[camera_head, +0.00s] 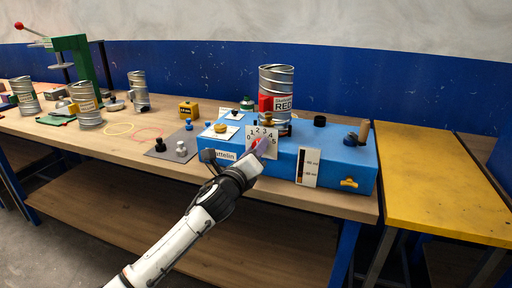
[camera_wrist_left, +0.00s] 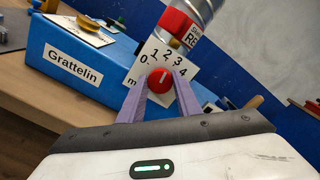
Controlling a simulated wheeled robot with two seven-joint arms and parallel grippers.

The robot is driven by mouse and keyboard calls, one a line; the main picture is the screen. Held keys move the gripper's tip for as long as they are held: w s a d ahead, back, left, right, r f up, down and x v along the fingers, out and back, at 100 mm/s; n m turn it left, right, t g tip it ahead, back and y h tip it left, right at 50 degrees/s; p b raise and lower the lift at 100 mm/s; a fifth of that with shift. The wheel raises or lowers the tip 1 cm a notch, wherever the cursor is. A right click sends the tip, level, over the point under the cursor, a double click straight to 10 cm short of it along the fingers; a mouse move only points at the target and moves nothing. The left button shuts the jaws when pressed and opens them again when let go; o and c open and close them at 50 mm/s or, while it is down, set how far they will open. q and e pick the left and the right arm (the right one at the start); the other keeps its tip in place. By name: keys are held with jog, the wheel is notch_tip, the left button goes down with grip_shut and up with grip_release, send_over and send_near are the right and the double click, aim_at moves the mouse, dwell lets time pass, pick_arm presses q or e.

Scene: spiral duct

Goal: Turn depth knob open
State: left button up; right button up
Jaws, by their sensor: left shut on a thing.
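The depth knob is a round red knob (camera_wrist_left: 160,80) with a white pointer line, in front of a white number dial (camera_wrist_left: 140,62) on the front of the blue machine (camera_head: 330,143). My left gripper (camera_wrist_left: 160,88) is shut on the red knob, with a purple finger on each side of it. In the head view the same gripper (camera_head: 264,147) reaches the dial from below and covers part of it. The pointer's exact reading is hard to tell. My right gripper is not in view.
Small knobs stand on a grey plate (camera_head: 163,146) to the left. A yellow table (camera_head: 440,180) adjoins on the right.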

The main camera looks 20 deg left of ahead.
pick_arm(q)
jog(key=shift+d+f+n+p, duration=0.1)
jog(key=shift+n+p, duration=0.85)
jog(key=shift+n, duration=7.85)
jog(key=shift+f+n+p, duration=0.1)
jog(key=shift+n+p, duration=0.8)
jog(key=shift+n, duration=7.9)
jog(key=o, duration=1.1)
jog(key=shift+r, duration=0.1)
jog(key=shift+c, duration=0.2)
